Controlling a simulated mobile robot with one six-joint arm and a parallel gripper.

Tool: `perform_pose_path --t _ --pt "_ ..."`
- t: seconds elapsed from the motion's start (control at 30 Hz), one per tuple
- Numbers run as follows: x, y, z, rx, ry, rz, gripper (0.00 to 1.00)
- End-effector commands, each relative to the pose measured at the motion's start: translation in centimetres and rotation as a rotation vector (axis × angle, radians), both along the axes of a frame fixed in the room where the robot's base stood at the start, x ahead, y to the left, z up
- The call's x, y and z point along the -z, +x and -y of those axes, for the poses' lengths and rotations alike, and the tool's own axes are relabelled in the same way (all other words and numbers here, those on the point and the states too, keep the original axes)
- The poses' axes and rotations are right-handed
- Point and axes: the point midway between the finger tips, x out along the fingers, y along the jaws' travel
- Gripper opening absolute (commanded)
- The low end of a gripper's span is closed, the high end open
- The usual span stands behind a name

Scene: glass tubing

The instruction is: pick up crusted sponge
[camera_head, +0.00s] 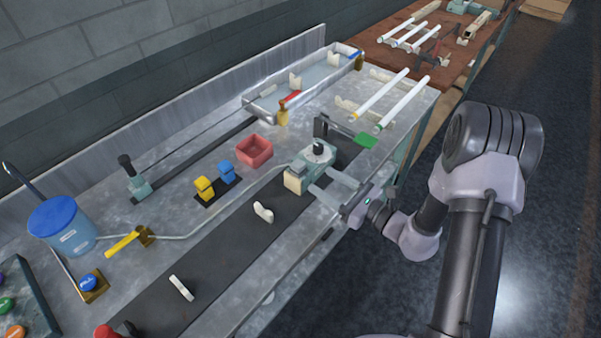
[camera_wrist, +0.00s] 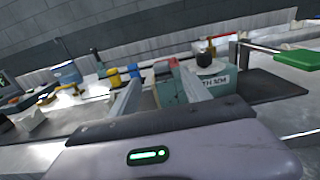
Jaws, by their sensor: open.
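I cannot pick out a crusted sponge with certainty in either view. My gripper (camera_head: 324,184) is open in the head view, its two pale fingers reaching over the front edge of the bench toward a teal device (camera_head: 321,157) with a cream block (camera_head: 296,180) at its front left. In the wrist view my gripper (camera_wrist: 156,82) shows two spread fingers with no held object visible. The teal device (camera_wrist: 212,80), carrying a white label, stands just beyond and right of the fingers. Whether the fingers touch it is unclear.
A red bin (camera_head: 254,151), yellow block (camera_head: 204,187) and blue block (camera_head: 227,172) stand behind the dark strip. A blue-lidded bucket (camera_head: 72,238) stands left. A metal tray (camera_head: 262,106) and white tubes (camera_head: 404,102) lie farther back.

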Motion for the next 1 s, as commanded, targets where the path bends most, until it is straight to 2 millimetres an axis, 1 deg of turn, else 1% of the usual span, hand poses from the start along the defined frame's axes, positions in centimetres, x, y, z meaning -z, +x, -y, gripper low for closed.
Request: perform_pose_path --t 0.03,0.1,0.27,0.5,0.6,0.77,0.8,0.97,1.0 --pt "0.2 0.8 -1.2 -0.006 0.000 0.002 0.55" --pt "0.2 1.7 -2.4 -0.005 0.000 0.001 0.55" --pt "0.0 2.9 -3.8 -0.002 0.000 0.000 0.55" --pt "0.1 5.7 -7.1 -0.005 -0.001 0.002 0.55" --pt "0.0 6.3 -7.7 -0.003 0.000 0.000 0.55" --pt "-0.1 6.3 -7.7 -0.002 0.001 -0.001 0.55" --pt "-0.1 6.3 -7.7 -0.002 0.001 -0.001 0.54" --pt "-0.1 6.3 -7.7 -0.002 0.000 -0.001 0.22" --pt "-0.1 6.3 -7.7 -0.002 0.000 -0.001 0.14"
